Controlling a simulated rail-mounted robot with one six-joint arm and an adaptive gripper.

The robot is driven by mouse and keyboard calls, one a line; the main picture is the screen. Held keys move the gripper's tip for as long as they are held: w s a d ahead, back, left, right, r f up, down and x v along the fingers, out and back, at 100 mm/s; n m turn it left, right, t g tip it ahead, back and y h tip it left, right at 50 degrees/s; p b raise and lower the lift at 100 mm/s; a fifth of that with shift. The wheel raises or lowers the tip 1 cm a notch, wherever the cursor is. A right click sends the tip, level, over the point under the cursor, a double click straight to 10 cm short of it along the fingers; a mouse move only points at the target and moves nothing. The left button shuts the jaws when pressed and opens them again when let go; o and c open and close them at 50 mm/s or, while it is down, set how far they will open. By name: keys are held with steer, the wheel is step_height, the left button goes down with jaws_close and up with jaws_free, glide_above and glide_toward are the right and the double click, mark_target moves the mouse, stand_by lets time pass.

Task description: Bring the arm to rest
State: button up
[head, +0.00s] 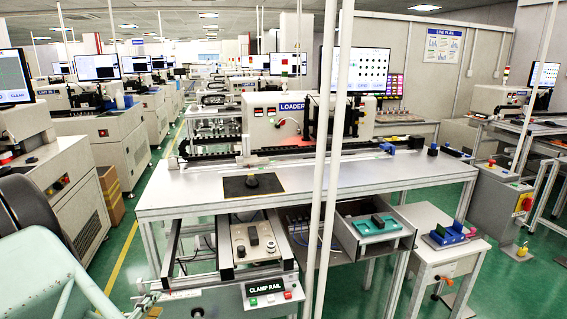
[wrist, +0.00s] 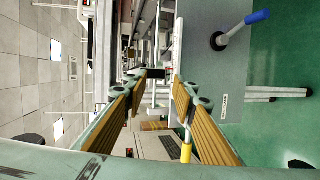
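My gripper (wrist: 160,84) shows in the wrist view. Its two fingers have ribbed orange-brown pads and pale green joints. They stand apart with a clear gap and nothing held between them. The wrist view is turned on its side, with the ceiling at left and the green floor at right. In the head view, a pale green tubular part (head: 48,275) fills the lower left corner and looks like part of my arm. My gripper itself does not show in the head view.
A long workbench (head: 400,178) with a machine marked LOADER (head: 292,107) stands ahead. Below it are an open drawer (head: 360,240) and a unit marked CLAMP RAIL (head: 266,287). Grey machines (head: 70,180) line the left. A blue-handled lever (wrist: 257,17) shows in the wrist view.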

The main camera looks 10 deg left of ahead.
steer(key=w+d+r+m+g+h, duration=0.1)
steer(key=w+d+r+m+h, duration=0.25)
steer(key=d, duration=0.65)
steer(key=w+d+r+m+g+h, duration=0.1)
steer(key=w+d+r+h, duration=0.1)
steer(key=w+d+r, duration=0.6)
steer(key=w+d+r+m+g+h, duration=0.1)
steer(key=w+d+m+h, duration=0.3)
steer(key=d, duration=0.8)
steer(key=s+d+r+m+g+h+p, duration=0.1)
steer(key=d+r+m+g, duration=0.3)
steer(key=d, duration=1.1)
steer(key=d+r+m+g+p, duration=0.1)
steer(key=d+r+m+g, duration=0.3)
steer(key=d, duration=1.2)
steer(key=s+d+r+m+g+y, duration=0.1)
steer(key=s+d+r+m+y, duration=0.15)
steer(key=s+d+r, duration=0.5)
steer(key=s+d+r+m+y, duration=0.1)
steer(key=s+d+r+m, duration=0.35)
steer(key=s+d, duration=0.6)
steer(key=s+a+r+n+y+b, duration=0.1)
steer(key=s+r, duration=0.2)
steer(key=s, duration=0.8)
steer(key=s+a+r+n+t+y+b, duration=0.1)
steer(key=s+r, duration=0.3)
steer(key=s, duration=0.7)
steer(key=shift+a+n+y, duration=0.45)
steer(key=shift+n+y, duration=0.1)
steer(key=shift+y, duration=0.25)
